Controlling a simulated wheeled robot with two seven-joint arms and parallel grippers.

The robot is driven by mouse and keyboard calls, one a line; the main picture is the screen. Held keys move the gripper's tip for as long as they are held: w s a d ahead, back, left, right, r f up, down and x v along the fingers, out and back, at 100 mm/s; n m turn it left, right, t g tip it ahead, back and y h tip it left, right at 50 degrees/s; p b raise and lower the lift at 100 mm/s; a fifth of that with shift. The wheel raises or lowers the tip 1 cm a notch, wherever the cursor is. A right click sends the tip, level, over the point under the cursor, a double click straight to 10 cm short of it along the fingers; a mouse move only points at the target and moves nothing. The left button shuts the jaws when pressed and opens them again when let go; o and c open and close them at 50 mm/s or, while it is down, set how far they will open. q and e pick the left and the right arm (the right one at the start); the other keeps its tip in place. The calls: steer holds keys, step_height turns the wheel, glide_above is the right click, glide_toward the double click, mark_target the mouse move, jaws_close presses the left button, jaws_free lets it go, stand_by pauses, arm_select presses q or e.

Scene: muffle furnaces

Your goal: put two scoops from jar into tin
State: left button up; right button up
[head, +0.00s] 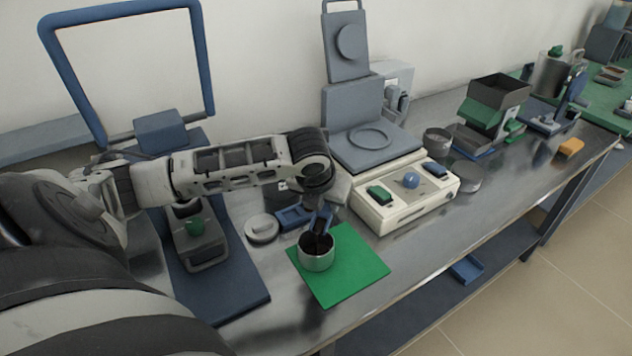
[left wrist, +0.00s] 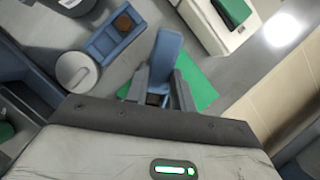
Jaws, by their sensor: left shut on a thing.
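A round metal tin (head: 316,258) with a dark inside stands on the green mat (head: 355,268). My left gripper (head: 319,212) is shut on a blue scoop (head: 322,222), held directly over the tin with its lower end at or inside the mouth. In the left wrist view the blue scoop (left wrist: 166,52) stands up between the fingers; the tin is hidden there. A grey round container (left wrist: 72,5), perhaps the jar, is cut off at the top of that view. A round grey lid (head: 262,228) lies left of the mat. My right gripper is not in view.
A blue tray (left wrist: 108,38) with a brown round piece lies behind the tin. A grey-plated device with a white control base (head: 410,205) stands right of the mat. A blue stand (head: 225,285) is on the left. The bench's front edge is close to the mat.

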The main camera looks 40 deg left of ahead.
arm_select(q)
steer(key=shift+s+d+r+t, duration=0.15)
steer(key=shift+s+t, duration=0.3)
steer(key=shift+t, duration=0.25)
steer(key=shift+r+t+y, duration=0.2)
steer(key=shift+t+y, duration=0.1)
steer(key=shift+s+b, duration=0.1)
steer(key=shift+b, duration=0.2)
steer(key=shift+s+d+f+t+b, duration=0.15)
steer(key=shift+s+t+b, duration=0.2)
steer(key=shift+t+b, duration=0.2)
steer(key=shift+s+r+t+y+b, duration=0.2)
steer(key=shift+t+y+b, duration=0.1)
steer(key=shift+t+b, duration=0.1)
steer(key=shift+d+r, duration=0.1)
steer(key=shift+r, duration=0.1)
